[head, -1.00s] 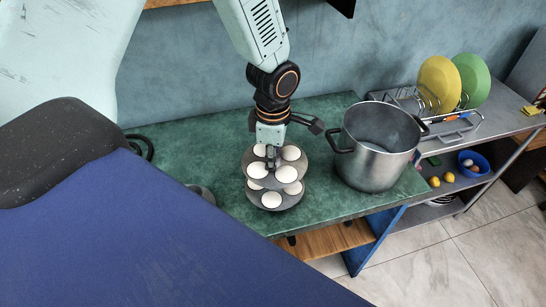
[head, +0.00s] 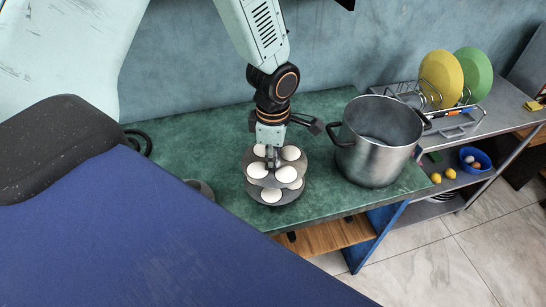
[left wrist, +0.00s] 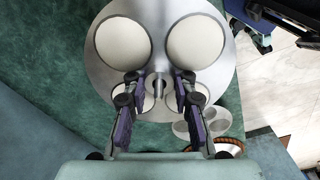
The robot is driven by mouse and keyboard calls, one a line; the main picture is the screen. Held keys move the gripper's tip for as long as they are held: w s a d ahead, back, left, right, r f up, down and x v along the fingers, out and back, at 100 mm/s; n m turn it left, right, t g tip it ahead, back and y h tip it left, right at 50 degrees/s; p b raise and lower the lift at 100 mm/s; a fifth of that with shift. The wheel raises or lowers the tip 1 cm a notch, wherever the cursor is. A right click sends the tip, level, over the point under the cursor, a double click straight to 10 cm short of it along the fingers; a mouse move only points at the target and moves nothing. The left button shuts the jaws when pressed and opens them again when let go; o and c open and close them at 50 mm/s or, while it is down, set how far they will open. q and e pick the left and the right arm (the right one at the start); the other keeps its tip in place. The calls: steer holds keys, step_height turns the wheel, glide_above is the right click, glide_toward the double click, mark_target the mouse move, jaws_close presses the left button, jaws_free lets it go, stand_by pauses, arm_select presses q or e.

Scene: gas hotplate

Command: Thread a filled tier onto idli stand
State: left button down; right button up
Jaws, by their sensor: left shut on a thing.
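My left gripper (head: 270,158) points straight down and is shut on the upper tier (head: 254,180), at its middle. This tier is a round grey plate with several white idlis, and it looks level. It also shows in the left wrist view (left wrist: 103,72), where the finger pads (left wrist: 160,100) sit either side of a small central tube or post (left wrist: 159,88). The lower tier (head: 286,200), also with white idlis, is right beneath it with little gap. I cannot tell whether the two tiers touch. The stand's rod is mostly hidden. My right gripper is not in view.
A large steel pot (head: 376,160) stands just right of the tiers on the green counter (head: 220,140). A dish rack (head: 455,122) with yellow and green plates is farther right. Another grey plate with pale discs (left wrist: 205,123) shows in the left wrist view. The counter behind the tiers is clear.

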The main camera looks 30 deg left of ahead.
arm_select(q)
steer(key=shift+f+b, duration=0.8)
steer(key=shift+f, duration=0.3)
steer(key=c, duration=1)
jaws_free()
step_height(320, 180, up, 12)
steer(key=shift+s+d, duration=0.1)
stand_by(0.5)
